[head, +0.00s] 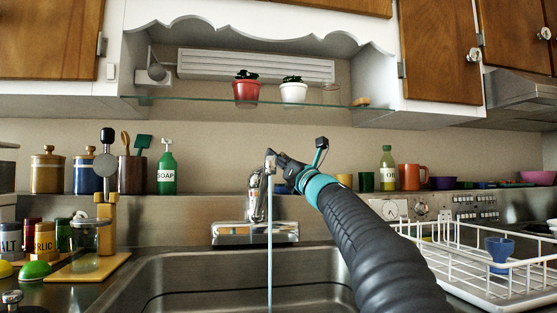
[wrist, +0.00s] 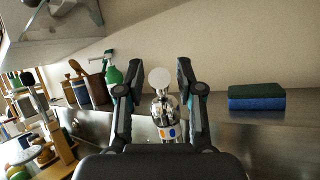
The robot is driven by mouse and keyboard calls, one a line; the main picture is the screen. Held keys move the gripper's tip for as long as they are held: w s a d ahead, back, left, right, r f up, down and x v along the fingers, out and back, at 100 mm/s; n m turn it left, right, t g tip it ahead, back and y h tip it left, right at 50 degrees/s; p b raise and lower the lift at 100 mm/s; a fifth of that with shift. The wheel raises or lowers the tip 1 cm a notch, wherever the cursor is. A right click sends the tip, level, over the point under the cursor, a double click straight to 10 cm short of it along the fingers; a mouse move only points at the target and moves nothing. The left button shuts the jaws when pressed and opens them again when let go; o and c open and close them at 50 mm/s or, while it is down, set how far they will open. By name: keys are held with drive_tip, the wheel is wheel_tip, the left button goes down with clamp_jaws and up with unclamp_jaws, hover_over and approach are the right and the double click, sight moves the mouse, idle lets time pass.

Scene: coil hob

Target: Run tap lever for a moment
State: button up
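The chrome tap (head: 256,232) stands behind the sink, with its upright spout and lever end near my gripper (head: 290,160). A thin stream of water (head: 270,265) falls from it into the sink. In the wrist view the tap (wrist: 163,112) sits between the two fingers of my gripper (wrist: 157,78), with a pale round end (wrist: 160,78) at the top and orange and blue marks below. The fingers are apart, with gaps visible on both sides. In the head view my gripper partly covers the tap's top, so contact with the lever is unclear.
A green soap bottle (head: 167,170) and canisters stand on the ledge to the left. A white dish rack (head: 470,262) with a blue cup (head: 499,250) is right of the sink (head: 190,275). A glass shelf (head: 215,101) with two potted plants hangs above. A green and blue sponge (wrist: 256,98) lies behind.

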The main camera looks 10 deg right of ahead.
idle(0.3)
drive_tip(key=v, duration=1.2)
